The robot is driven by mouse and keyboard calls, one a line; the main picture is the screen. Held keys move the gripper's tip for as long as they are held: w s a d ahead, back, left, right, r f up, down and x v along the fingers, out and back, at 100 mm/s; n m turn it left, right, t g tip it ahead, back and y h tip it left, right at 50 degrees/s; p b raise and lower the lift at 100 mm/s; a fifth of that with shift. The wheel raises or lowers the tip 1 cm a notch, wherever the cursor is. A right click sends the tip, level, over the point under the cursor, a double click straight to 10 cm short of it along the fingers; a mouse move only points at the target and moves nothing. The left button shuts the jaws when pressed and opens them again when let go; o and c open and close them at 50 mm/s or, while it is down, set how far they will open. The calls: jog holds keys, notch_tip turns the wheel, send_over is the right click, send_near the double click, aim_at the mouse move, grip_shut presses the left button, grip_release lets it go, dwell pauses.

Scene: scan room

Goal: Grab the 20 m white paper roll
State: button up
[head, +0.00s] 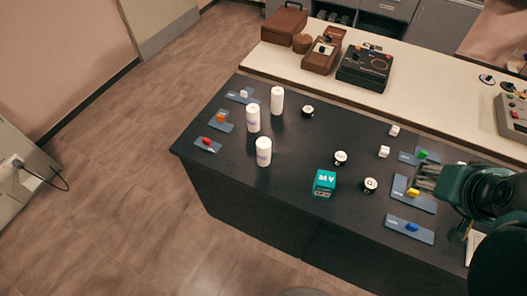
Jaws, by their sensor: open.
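Three white paper rolls stand upright on the left half of the dark table. One roll (277,101) is farthest back, a second roll (253,119) is to its left and a little nearer, and a third roll (263,152) is nearest. Their markings are too small to read, so I cannot tell which is the 20 m one. My gripper (424,181) is at the right side over the dark table, far from the rolls. It is open, with nothing seen between its fingers.
The dark table (225,155) also holds a teal box (324,183), several small black-and-white round items, white cubes, and blue-grey plates with coloured pieces. Clear tabletop lies around the nearest roll. A pale counter (290,60) behind carries brown cases and a black device (365,68).

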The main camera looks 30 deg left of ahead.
jog(key=shift+r, duration=0.1)
jog(key=w+a+r+n+g+y+p, duration=0.1)
jog(key=w+a+r+n+p, duration=0.2)
jog(key=a, duration=0.4)
jog(key=w+a+r+n+g+p, duration=0.1)
jog(key=w+a+r+n+g, duration=0.15)
jog(key=a+r+n, duration=0.35)
jog(key=n+g+h+p, duration=0.1)
jog(key=n+g+p, duration=0.3)
jog(key=n+p, duration=0.5)
send_over(263, 142)
jog(key=b, duration=0.2)
notch_tip(263, 142, down, 4)
jog(key=n, duration=0.2)
notch_tip(263, 142, down, 17)
jog(key=shift+s+r, duration=0.1)
jog(key=shift+r, duration=0.1)
jog(key=shift+f, duration=0.5)
jog(key=shift+f+b, duration=0.1)
jog(key=shift+b, duration=0.2)
